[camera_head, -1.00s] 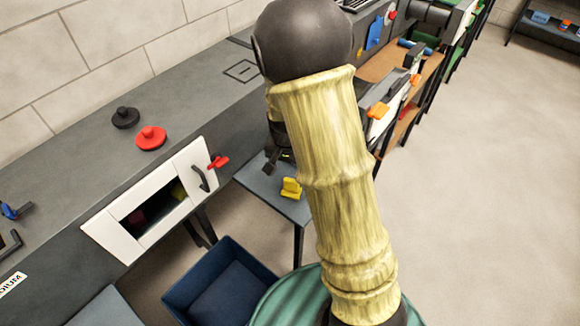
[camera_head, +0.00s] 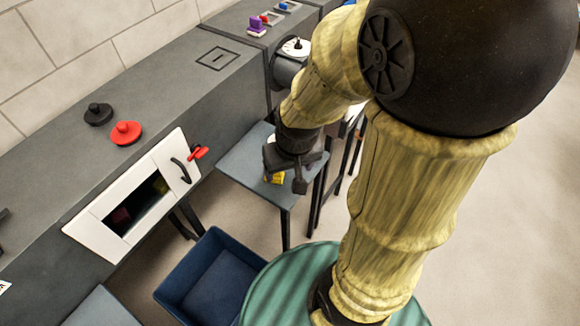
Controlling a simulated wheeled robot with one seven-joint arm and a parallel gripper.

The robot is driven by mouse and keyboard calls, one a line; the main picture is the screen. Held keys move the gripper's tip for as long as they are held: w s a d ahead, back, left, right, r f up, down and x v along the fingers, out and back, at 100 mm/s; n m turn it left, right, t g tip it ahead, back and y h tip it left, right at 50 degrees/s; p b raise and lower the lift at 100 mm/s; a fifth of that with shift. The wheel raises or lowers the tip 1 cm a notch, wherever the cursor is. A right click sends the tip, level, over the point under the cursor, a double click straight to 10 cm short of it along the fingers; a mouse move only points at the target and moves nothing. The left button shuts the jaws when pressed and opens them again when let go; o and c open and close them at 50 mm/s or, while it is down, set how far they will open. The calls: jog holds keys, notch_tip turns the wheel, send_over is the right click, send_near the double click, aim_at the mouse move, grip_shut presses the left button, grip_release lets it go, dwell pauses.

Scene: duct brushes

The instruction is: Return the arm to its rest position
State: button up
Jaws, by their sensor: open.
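My arm (camera_head: 400,200), with yellow-green links and a large black joint, rises from my green base at the lower right and bends back down. My gripper (camera_head: 285,181) points down over a small grey table and hides much of a yellow object (camera_head: 276,178) there. Its jaws are open. I cannot tell from this view whether it touches the yellow object; nothing shows held.
The small grey table (camera_head: 235,170) stands beside the long grey duct (camera_head: 185,95). The duct has a white-framed opening (camera_head: 87,232) with a black handle and red latch. Red (camera_head: 126,133) and black (camera_head: 98,115) knobbed discs lie on top. A blue bin (camera_head: 185,275) sits below. Open floor lies right.

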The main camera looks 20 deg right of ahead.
jog(key=shift+s, duration=0.15)
jog(key=shift+r, duration=0.1)
jog(key=w+p+v, duration=0.2)
jog(key=p+v, duration=0.7)
jog(key=p, duration=0.1)
jog(key=shift+r, duration=0.5)
jog(key=shift+f, duration=0.1)
dwell(0.6)
